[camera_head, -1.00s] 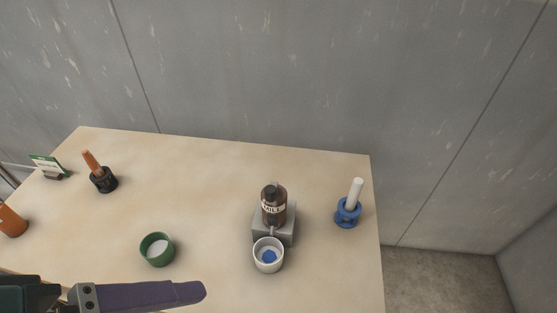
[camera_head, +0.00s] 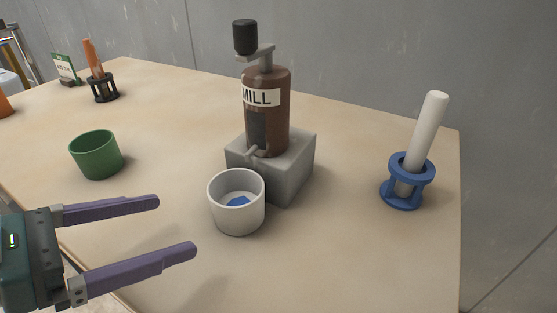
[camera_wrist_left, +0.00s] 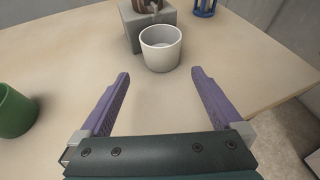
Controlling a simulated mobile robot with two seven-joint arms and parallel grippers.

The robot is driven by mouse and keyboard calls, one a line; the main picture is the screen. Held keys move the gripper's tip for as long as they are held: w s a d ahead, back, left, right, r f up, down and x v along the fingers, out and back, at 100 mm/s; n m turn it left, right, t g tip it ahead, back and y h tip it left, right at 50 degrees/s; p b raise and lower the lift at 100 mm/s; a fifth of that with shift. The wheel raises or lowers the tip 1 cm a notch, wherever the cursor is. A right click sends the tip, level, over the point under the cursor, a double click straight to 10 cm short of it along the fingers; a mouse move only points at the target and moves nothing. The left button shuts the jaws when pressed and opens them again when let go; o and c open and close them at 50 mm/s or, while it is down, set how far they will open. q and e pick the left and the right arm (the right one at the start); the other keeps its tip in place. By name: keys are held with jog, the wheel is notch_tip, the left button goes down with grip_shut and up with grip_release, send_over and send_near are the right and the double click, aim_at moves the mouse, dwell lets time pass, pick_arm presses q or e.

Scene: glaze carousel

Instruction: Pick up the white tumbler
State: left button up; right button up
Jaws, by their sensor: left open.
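The white tumbler (camera_head: 236,216) stands upright on the table in front of the mill's grey block. Something blue lies inside it. My left gripper (camera_head: 177,226) is open and empty, to the left of the tumbler in the head view, its purple fingers pointing towards it. In the left wrist view the tumbler (camera_wrist_left: 161,50) stands beyond the fingertips, roughly centred between them, with a gap. The left gripper (camera_wrist_left: 160,82) touches nothing there. My right gripper is not in view.
The brown mill (camera_head: 267,95) on its grey block (camera_head: 292,178) stands right behind the tumbler. A green cup (camera_head: 96,160) is at left. A blue holder (camera_head: 404,193) with a white rod (camera_head: 428,130) is at right. A black holder (camera_head: 103,88) and small sign (camera_head: 65,68) stand far left.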

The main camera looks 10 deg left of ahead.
aim_at(224, 211)
pick_arm(q)
jog(key=x, duration=0.4)
jog(key=shift+w, duration=0.15)
jog(key=b+x, duration=0.1)
jog(key=x, duration=0.4)
jog(key=shift+d+f, duration=0.25)
jog(key=c, duration=1.2)
jog(key=shift+c, duration=0.4)
jog(key=shift+r, duration=0.15)
